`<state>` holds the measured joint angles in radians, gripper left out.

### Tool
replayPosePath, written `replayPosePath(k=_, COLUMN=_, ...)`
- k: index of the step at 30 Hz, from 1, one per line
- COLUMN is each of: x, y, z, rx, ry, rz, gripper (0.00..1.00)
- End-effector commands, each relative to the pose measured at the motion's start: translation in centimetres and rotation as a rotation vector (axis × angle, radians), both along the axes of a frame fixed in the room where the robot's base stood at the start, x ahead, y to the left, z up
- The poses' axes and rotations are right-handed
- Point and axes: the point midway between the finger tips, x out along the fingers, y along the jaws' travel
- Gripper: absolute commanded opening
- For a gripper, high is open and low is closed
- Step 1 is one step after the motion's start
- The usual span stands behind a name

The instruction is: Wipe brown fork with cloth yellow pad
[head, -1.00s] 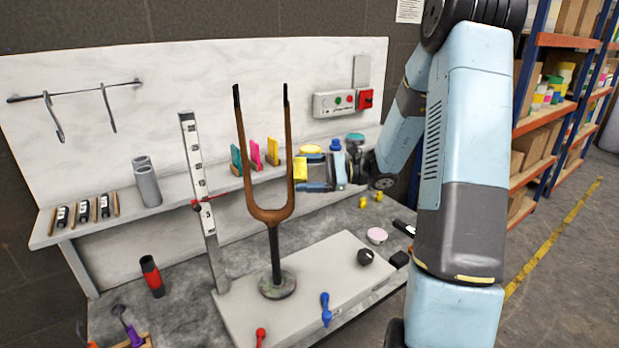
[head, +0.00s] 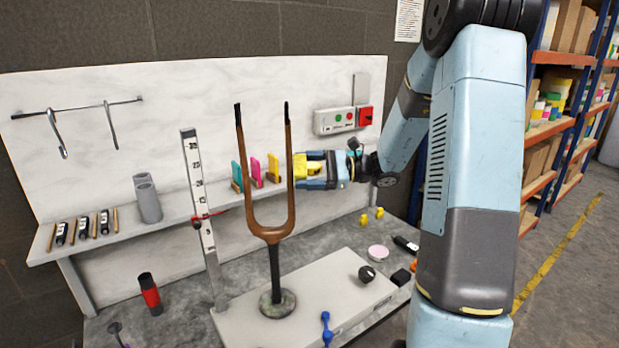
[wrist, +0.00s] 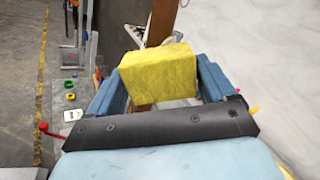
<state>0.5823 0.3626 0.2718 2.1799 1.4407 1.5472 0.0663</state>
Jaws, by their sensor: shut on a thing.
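The brown fork (head: 268,232) stands upright on a dark post with a round base, its two dark-tipped prongs pointing up. My gripper (head: 312,170) is at the right prong, around mid-height, and points left. It is shut on the yellow cloth pad (head: 301,166). The pad also fills the space between the blue fingers in the wrist view (wrist: 158,72). There the brown prong (wrist: 161,22) shows just beyond the pad. The pad looks at or very close to the prong; I cannot tell if they touch.
A white block (head: 318,297) carries the fork's base. A measuring post (head: 200,205) stands to the left. Pink, green and yellow cards (head: 256,171) stand on the shelf behind. A control box (head: 333,121) is on the back panel. Open air lies between the prongs.

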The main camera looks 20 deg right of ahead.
Motion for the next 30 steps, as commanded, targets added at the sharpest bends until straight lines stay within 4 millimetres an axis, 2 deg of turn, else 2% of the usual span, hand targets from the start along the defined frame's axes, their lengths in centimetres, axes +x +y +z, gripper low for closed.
replayPosePath(k=8, x=0.0, y=0.0, z=0.8, rx=-0.001, ry=-0.001, rz=-0.001, gripper=0.59)
replayPosePath(k=21, x=0.1, y=0.2, z=3.8, rx=-0.001, ry=-0.001, rz=-0.002, gripper=0.59)
replayPosePath(k=30, x=0.1, y=0.1, z=3.6, rx=0.0, ry=0.001, rz=-0.001, gripper=0.59)
